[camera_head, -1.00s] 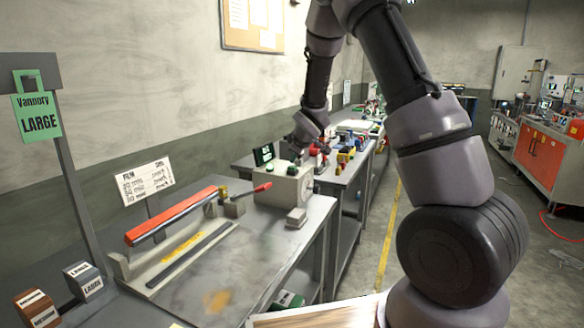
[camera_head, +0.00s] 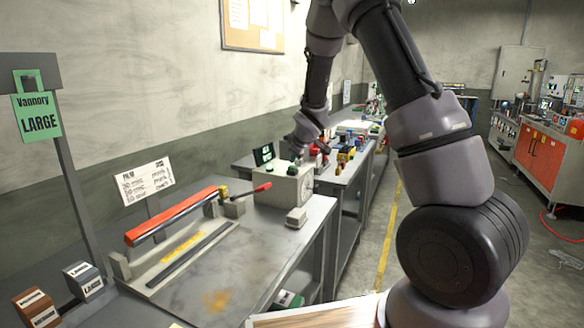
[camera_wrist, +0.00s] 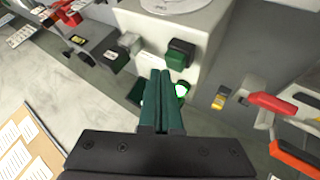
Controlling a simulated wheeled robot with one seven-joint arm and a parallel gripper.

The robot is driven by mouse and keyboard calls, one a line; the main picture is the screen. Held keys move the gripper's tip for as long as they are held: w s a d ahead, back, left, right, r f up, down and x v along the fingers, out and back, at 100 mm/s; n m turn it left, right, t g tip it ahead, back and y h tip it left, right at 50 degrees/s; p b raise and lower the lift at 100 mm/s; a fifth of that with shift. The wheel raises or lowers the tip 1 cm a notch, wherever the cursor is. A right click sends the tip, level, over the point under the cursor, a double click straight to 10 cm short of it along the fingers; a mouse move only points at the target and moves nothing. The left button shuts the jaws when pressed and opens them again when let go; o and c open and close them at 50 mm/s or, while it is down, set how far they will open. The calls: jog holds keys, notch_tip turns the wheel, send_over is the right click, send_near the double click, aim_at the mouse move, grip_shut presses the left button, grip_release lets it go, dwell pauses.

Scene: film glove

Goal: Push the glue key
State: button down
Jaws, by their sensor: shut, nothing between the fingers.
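A grey box machine (camera_head: 280,189) stands at the far end of the near bench. A green key (camera_head: 292,171) is on it, and no label on the key can be read. In the wrist view the green key (camera_wrist: 180,53) sits on the box's pale face (camera_wrist: 190,25). My gripper (camera_wrist: 161,74) is shut and empty, its dark green fingers just below and left of the key in the picture. I see a gap there, but cannot tell the depth between them. A dark green panel with a lit part (camera_wrist: 182,90) is partly hidden behind the fingers. In the head view the fingertips are not clear.
A sealer with a red arm (camera_head: 172,215) lies along the bench (camera_head: 240,285). Its red handle (camera_wrist: 272,104) is right of the box in the wrist view. A small green screen (camera_head: 263,154) stands behind the box. Another bench with several coloured items continues beyond.

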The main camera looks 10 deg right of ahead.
aim_at(294, 167)
jog(key=shift+f, duration=0.15)
dwell(0.3)
jog(key=shift+f, duration=0.45)
dwell(0.3)
jog(key=shift+r, duration=0.65)
jog(key=shift+r, duration=0.1)
jog(key=shift+r, duration=2.9)
